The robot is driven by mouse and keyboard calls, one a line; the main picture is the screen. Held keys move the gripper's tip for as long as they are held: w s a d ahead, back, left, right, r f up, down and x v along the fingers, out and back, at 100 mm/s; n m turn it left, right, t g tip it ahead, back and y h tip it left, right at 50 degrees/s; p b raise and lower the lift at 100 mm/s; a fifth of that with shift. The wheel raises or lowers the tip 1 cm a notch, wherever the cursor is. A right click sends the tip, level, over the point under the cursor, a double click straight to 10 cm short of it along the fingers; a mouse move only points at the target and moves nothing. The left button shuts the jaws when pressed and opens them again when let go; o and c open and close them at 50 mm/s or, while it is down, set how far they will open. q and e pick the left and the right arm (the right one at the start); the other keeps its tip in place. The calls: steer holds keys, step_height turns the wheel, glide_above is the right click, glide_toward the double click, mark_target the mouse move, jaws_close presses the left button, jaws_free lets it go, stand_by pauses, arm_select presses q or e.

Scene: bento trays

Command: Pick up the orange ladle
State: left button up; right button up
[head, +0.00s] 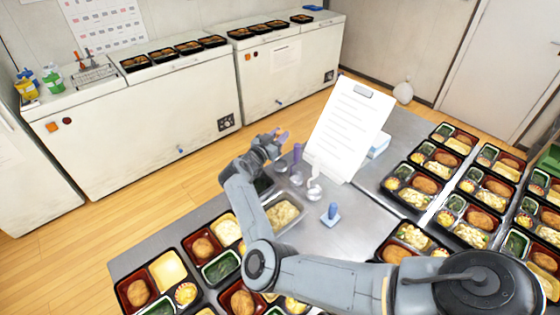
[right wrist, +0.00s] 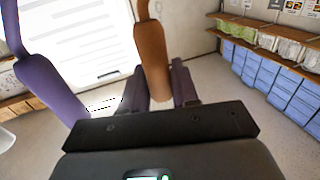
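The orange ladle's handle (right wrist: 153,55) shows brown-orange in the right wrist view, upright between the two fingers of my right gripper (right wrist: 163,88). The fingers sit close against both sides of the handle, so the gripper looks shut on it. In the head view my right gripper (head: 281,138) is above the far edge of the metal table, and it hides the orange handle. A ladle bowl (head: 280,166) shows just below it. My left gripper is not in view.
A purple-handled ladle (head: 297,156) stands close beside the gripper, and its handle (right wrist: 50,90) shows in the wrist view. A white-handled ladle (head: 315,185), a blue-handled stamp-like object (head: 331,215) and a clipboard (head: 346,125) are nearby. Filled bento trays (head: 408,199) cover the right side.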

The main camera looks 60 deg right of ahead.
jaws_close()
steer(key=shift+r, duration=0.15)
